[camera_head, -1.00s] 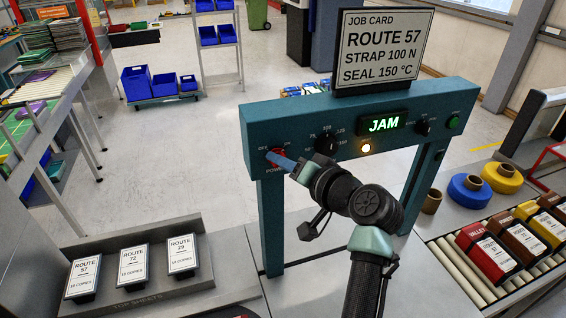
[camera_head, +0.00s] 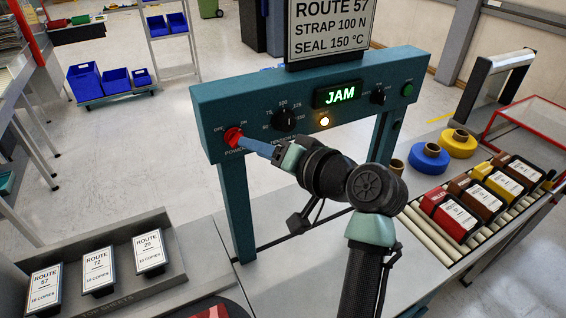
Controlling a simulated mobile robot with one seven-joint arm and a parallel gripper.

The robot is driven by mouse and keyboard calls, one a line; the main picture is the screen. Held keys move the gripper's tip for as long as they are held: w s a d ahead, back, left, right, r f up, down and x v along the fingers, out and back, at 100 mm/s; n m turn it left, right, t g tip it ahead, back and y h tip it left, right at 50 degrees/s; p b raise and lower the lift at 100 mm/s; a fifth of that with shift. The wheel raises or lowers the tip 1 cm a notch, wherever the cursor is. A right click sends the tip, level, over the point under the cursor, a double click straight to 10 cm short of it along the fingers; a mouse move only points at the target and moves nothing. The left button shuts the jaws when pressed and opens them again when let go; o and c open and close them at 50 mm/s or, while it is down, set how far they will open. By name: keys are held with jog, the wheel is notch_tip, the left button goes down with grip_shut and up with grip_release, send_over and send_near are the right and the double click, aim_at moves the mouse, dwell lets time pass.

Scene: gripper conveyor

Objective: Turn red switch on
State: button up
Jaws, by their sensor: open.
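The red switch (camera_head: 232,136) is a round rotary knob at the left end of the teal machine panel (camera_head: 350,75). It has OFF marked at its upper left, ON at its upper right and POWER below. Which mark it points to is hard to tell. My gripper (camera_head: 243,141) has blue fingers and reaches in from the right, with its tips at the knob's right side. The tips overlap the knob in the picture; whether they touch it is unclear. The jaws are open, though the gap between them is hidden at this angle.
A lit JAM display (camera_head: 338,94), a black dial (camera_head: 285,121) and a green button (camera_head: 408,89) share the panel. Route cards (camera_head: 98,270) stand in a tray at lower left. A roller conveyor (camera_head: 432,238) with coloured packs lies at right.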

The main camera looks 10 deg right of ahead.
jog(key=b+v, duration=0.1)
jog(key=v, duration=0.6)
jog(key=shift+b, duration=0.3)
